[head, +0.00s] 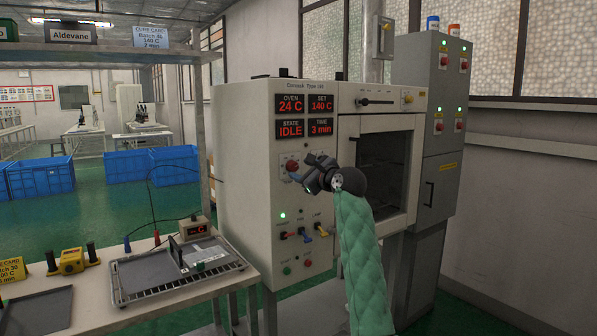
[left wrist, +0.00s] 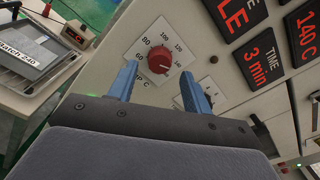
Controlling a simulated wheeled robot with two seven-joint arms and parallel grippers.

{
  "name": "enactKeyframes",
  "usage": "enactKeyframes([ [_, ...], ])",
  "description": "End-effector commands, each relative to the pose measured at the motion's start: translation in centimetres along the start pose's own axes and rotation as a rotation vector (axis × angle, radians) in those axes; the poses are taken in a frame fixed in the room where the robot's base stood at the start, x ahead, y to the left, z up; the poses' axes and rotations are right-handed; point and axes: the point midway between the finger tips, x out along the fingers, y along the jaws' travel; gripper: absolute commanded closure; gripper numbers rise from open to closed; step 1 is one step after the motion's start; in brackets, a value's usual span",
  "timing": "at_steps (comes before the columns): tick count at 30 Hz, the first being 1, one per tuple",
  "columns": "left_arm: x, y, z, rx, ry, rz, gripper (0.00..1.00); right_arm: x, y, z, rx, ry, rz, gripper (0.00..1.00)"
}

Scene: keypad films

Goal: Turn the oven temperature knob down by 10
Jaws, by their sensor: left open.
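The red oven temperature knob (head: 292,166) sits on a white dial plate on the oven's front panel (head: 262,180). In the left wrist view the knob (left wrist: 159,60) is ringed by numbers. The set display (head: 321,103) reads 140 C; the oven display (head: 290,104) reads 24 C. The state display (head: 289,129) reads IDLE. My left gripper (head: 308,174) is just in front of the panel, by the knob. In the left wrist view its two blue fingers (left wrist: 160,88) are open and empty, with the knob beyond and between the tips. Contact is not visible. My right gripper is not in view.
Switches (head: 302,233) and green and red buttons (head: 297,267) lie below the knob. The oven chamber (head: 385,170) is right of the panel. A bench at left holds a tray (head: 135,283) and a small meter (head: 197,228). A card (head: 150,37) above reads 140 C.

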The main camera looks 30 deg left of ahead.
Motion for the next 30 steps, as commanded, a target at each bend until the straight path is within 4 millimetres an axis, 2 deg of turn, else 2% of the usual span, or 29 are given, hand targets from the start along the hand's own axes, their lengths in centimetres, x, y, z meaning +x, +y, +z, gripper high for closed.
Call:
enactKeyframes([
  [1, -0.9, 0.1, -0.2, -0.002, 0.002, -0.002, 0.51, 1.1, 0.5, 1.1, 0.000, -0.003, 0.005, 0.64],
  [6, -3.3, 0.1, -0.2, -0.001, 0.002, 0.000, 0.51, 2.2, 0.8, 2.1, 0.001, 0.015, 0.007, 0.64],
  [12, -4.8, 0.0, -0.1, 0.001, 0.001, 0.001, 0.51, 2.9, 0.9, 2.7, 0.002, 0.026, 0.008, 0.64],
  [30, -4.9, 0.0, -0.1, 0.007, 0.001, 0.001, 0.51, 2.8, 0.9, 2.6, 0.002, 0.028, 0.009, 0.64],
])
